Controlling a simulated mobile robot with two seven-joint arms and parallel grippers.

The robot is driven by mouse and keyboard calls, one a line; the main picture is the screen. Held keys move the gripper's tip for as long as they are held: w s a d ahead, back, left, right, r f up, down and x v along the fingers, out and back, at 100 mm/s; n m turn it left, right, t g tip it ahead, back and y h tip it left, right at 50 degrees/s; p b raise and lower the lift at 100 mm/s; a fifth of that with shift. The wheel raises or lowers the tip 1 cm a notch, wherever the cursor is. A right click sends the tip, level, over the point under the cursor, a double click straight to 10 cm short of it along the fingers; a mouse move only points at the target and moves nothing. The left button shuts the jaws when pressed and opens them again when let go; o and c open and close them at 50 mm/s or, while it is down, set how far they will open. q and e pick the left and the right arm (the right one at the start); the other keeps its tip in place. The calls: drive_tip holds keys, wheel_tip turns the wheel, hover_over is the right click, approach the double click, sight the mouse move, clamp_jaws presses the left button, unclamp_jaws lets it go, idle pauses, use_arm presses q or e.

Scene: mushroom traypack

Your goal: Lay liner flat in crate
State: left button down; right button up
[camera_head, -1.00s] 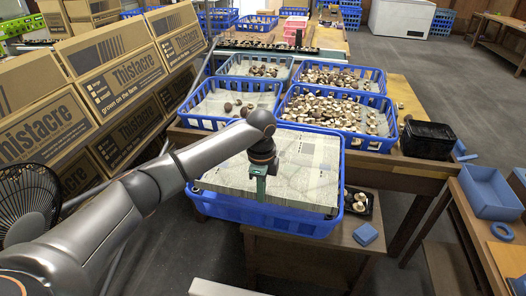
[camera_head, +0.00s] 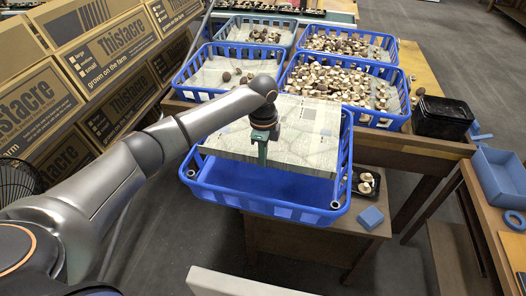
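The liner (camera_head: 310,143) is a pale grey printed sheet. It lies slanted over the back part of the front blue crate (camera_head: 310,213), its left corner near the crate's left rim. The crate's blue inside shows bare in front of the sheet. My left gripper (camera_head: 262,160) points down at the sheet's near edge and appears shut on it; the fingertips are small and partly hidden. Whether the sheet's far side touches the crate floor is hidden. My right gripper is not in view.
Several blue crates with mushrooms on liners stand behind, including a full one (camera_head: 288,101). A black container (camera_head: 442,118) is at right. A small black tray with mushrooms (camera_head: 366,182) and a blue block (camera_head: 371,217) sit beside the crate. Cardboard boxes (camera_head: 120,60) line the left.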

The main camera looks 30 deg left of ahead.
use_arm(q)
wheel_tip(320, 180, down, 12)
drive_tip(key=b, duration=1.1)
drive_tip(key=shift+f+b, duration=0.3)
drive_tip(key=shift+b, duration=0.05)
drive_tip(key=shift+f, duration=0.1)
drive_tip(key=c, duration=1)
unclamp_jaws()
